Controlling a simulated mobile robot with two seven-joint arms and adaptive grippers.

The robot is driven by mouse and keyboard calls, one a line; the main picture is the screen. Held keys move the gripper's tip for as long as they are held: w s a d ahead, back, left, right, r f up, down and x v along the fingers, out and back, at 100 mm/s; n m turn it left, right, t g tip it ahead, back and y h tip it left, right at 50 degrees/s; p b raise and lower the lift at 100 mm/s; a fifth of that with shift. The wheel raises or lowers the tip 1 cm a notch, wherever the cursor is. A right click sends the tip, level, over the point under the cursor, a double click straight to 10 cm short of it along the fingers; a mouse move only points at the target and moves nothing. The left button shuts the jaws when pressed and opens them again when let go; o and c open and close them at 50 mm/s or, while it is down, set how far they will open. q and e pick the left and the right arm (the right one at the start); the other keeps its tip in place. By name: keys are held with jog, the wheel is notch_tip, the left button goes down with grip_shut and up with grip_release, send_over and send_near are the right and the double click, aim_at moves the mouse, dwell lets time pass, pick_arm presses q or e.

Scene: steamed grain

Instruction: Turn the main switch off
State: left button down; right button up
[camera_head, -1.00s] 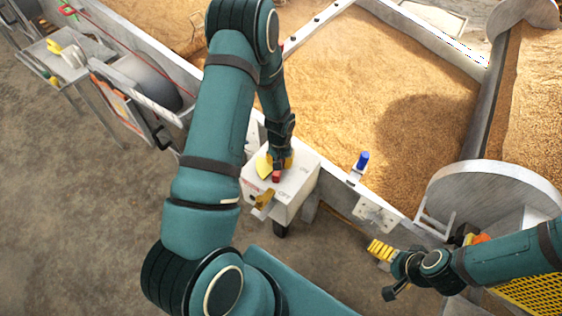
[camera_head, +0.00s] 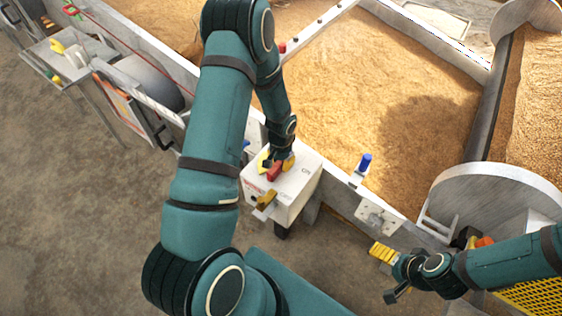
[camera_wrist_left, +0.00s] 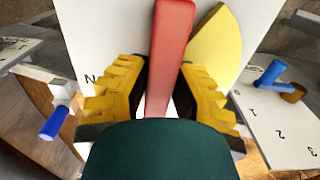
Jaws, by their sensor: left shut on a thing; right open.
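The main switch is a red lever (camera_head: 273,173) on the top of a white box (camera_head: 297,192), with a yellow plate (camera_head: 262,161) beside it. In the left wrist view the red lever (camera_wrist_left: 170,50) runs between my yellow fingers, with the yellow plate (camera_wrist_left: 216,48) to its right. My left gripper (camera_head: 279,163) reaches down from above and is shut on the lever; it also shows in the left wrist view (camera_wrist_left: 160,95). Lettering on the box top is partly hidden. My right gripper (camera_head: 381,252) is open and empty at the lower right, away from the box.
A yellow-brown handle (camera_head: 265,200) sticks out of the box's front. A blue lever (camera_head: 364,162) stands on the wall (camera_head: 335,178) of the grain bed (camera_head: 340,90). A metal disc (camera_head: 495,190) stands near my right arm. The floor (camera_head: 80,220) at left is clear.

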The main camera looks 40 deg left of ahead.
pick_arm(q)
jog(key=shift+s+f, duration=0.1)
jog(key=shift+s, duration=0.05)
jog(key=c, duration=0.8)
grip_release()
notch_tip(320, 180, up, 12)
jog(key=shift+r, duration=0.1)
jog(key=s+d+f+h, duration=0.1)
jog(key=s+d+f, duration=0.2)
jog(key=d, duration=0.4)
jog(key=s+d+f+n+t+h, duration=0.1)
jog(key=s+d+f, duration=0.2)
jog(key=s+d, duration=0.2)
jog(key=s+d+f+n+h, duration=0.1)
jog(key=s+d+f, duration=0.2)
jog(key=d, duration=0.7)
jog(key=shift+s+f+t+h, duration=0.3)
jog(key=shift+s+f+h, duration=0.1)
jog(key=shift+f, duration=0.15)
